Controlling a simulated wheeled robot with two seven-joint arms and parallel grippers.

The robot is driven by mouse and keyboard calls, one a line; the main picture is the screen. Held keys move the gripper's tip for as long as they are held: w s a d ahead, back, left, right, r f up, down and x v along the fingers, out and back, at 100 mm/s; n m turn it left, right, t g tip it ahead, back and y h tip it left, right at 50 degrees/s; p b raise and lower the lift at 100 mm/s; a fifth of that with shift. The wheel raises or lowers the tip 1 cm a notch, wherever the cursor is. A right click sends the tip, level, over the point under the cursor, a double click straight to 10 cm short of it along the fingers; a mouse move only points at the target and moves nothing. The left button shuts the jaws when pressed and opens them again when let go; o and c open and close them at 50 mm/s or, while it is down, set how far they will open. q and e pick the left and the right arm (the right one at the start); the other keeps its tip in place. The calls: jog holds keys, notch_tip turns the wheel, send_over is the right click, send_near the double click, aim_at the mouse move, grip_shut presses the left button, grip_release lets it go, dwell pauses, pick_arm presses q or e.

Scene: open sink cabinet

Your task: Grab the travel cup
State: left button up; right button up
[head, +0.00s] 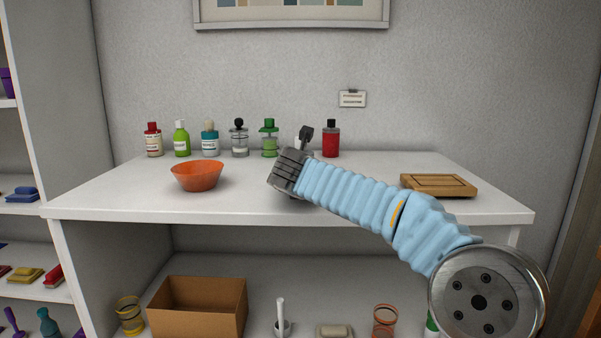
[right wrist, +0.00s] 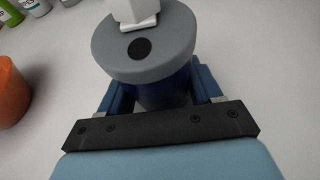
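The travel cup, with a round grey lid (right wrist: 143,48) and a dark blue body (right wrist: 166,92), fills the space between my right gripper's fingers (right wrist: 163,95) in the right wrist view. The blue fingers lie along both sides of the body, under the lid. Their tips are hidden by the cup, so I cannot tell whether they press on it. In the head view my right gripper (head: 286,172) is low over the white counter and hides most or all of the cup. My left gripper is not in view.
An orange bowl (head: 197,175) stands left of the gripper on the counter (head: 120,198). Several bottles, including a red one (head: 331,140), line the back wall. A wooden board (head: 438,185) lies at the right. A cardboard box (head: 198,312) is on the shelf below.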

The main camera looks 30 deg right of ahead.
jog(key=c, duration=0.5)
jog(key=shift+r, duration=0.2)
